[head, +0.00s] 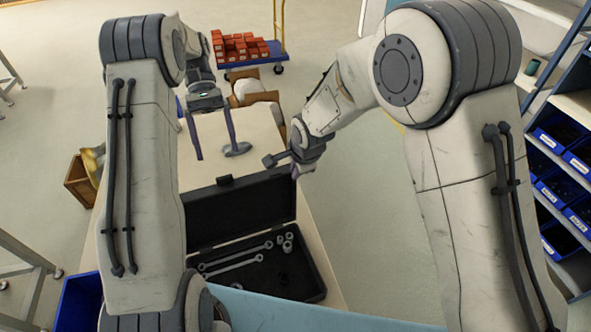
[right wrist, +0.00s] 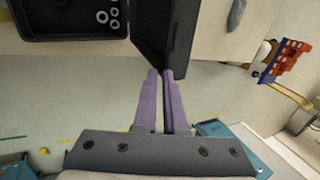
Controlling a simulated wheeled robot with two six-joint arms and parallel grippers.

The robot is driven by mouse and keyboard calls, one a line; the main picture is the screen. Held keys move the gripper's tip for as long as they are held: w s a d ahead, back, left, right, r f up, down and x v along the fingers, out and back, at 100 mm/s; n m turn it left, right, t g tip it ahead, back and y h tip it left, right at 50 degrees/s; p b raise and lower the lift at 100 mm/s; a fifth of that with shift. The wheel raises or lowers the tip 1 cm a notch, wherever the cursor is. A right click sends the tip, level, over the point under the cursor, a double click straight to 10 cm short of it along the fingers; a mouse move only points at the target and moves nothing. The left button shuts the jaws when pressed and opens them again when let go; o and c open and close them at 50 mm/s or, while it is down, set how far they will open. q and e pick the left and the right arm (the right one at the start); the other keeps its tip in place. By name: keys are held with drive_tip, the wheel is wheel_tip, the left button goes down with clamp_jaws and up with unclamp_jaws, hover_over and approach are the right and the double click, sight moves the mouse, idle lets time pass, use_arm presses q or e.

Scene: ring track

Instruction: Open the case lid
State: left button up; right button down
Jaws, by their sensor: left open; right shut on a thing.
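The black tool case (head: 318,275) lies on the table with its lid (head: 240,208) raised, standing roughly upright at the far side. Several wrenches (head: 232,264) and sockets (head: 287,243) lie inside. In the right wrist view, the case (right wrist: 70,35) is at upper left and the lid (right wrist: 178,35) rises beside it. My right gripper (head: 296,172) is at the lid's right end; its purple fingers (right wrist: 160,74) are shut on the lid's edge. My left gripper (head: 216,154) is open and empty, beyond the lid. My left arm hides the case's left side.
A grey object (head: 237,149) lies on the table (head: 255,130) behind the lid. A cart with red parts (head: 240,48) stands beyond. A shelf of blue bins (head: 555,190) is at right. A wooden crate (head: 80,182) and a blue bin (head: 78,303) are at left.

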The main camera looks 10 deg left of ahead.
sight(289, 165)
use_arm(q)
drive_tip(key=s+d+r+m+t+y, duration=0.3)
drive_tip(key=s+d+m, duration=0.15)
drive_tip(key=d, duration=0.25)
drive_tip(key=s+d+r+m+t+y, duration=0.3)
drive_tip(key=s+d+r+m+t, duration=0.1)
drive_tip(key=d+m, duration=0.25)
use_arm(e)
drive_tip(key=w, duration=0.1)
drive_tip(key=w+a+b, duration=0.2)
drive_tip(key=shift+w+f, duration=0.25)
drive_tip(key=shift+w, duration=0.1)
drive_tip(key=shift+r, duration=0.2)
drive_tip(key=shift+w+a, duration=0.15)
drive_tip(key=shift+a, duration=0.2)
use_arm(q)
drive_tip(key=s+d+f+m+h, duration=0.1)
drive_tip(key=s+d+f, duration=0.3)
drive_tip(key=s+d, duration=0.1)
drive_tip(key=s+d+f+m+t+h, duration=0.1)
drive_tip(key=s+d+f, duration=0.3)
drive_tip(key=s, duration=0.4)
drive_tip(key=shift+s+d, duration=0.15)
drive_tip(key=shift+d, duration=0.2)
use_arm(e)
drive_tip(key=shift+d+r, duration=0.1)
use_arm(q)
drive_tip(key=shift+f, duration=0.2)
